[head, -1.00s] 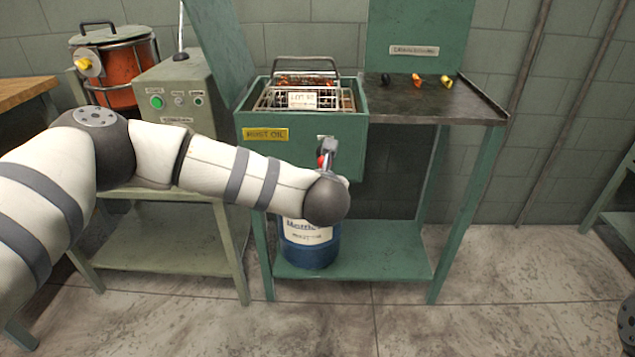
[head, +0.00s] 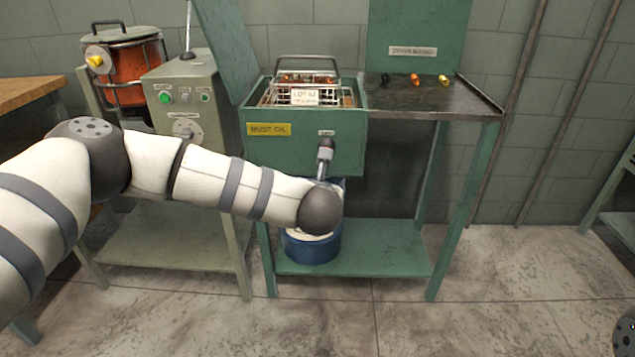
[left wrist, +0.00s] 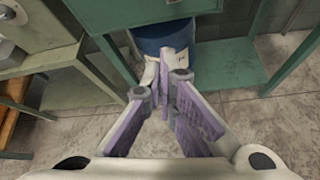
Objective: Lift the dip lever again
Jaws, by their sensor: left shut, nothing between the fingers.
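The dip lever (head: 325,152) is on the front of the green quench tank (head: 285,148), below a small label plate. My left gripper is hidden by the wrist in the head view. In the left wrist view the left gripper (left wrist: 167,68) is shut and empty, with its fingers pointing toward the blue drum (left wrist: 165,35). No lever shows between the fingers. My right gripper is out of view.
A wire basket (head: 300,97) sits in the open tank. The blue drum (head: 312,250) stands on the shelf below. A green control box (head: 185,90) and an orange pot (head: 130,70) are at left. A side table (head: 440,100) with small coloured parts is at right.

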